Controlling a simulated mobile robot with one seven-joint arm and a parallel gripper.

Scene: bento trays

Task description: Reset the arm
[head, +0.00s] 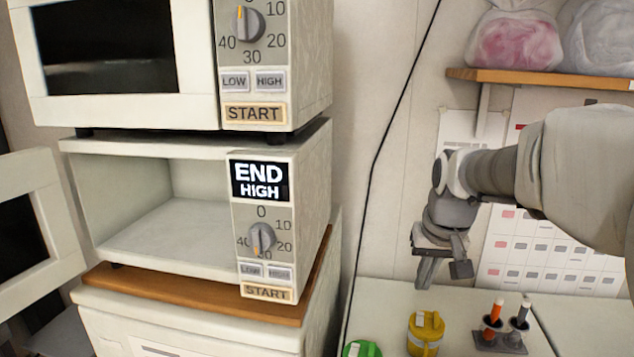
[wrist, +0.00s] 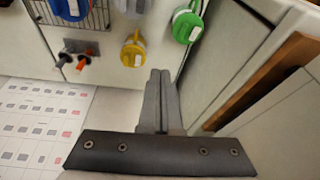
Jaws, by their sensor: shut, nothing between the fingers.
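My gripper (head: 443,270) hangs in the air to the right of the microwaves, above the counter with the pots. It points downward. In the wrist view the two fingers (wrist: 158,78) lie together with nothing between them. My arm comes in from the right edge of the head view.
The lower microwave (head: 316,200) stands open and empty, its door (head: 60,225) swung left, its display reading END HIGH. An upper microwave (head: 313,55) sits above it. A yellow-lidded pot (head: 427,335), a green-lidded pot (head: 361,349) and a pen holder (head: 497,342) are below. A shelf (head: 545,79) with bags is at upper right.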

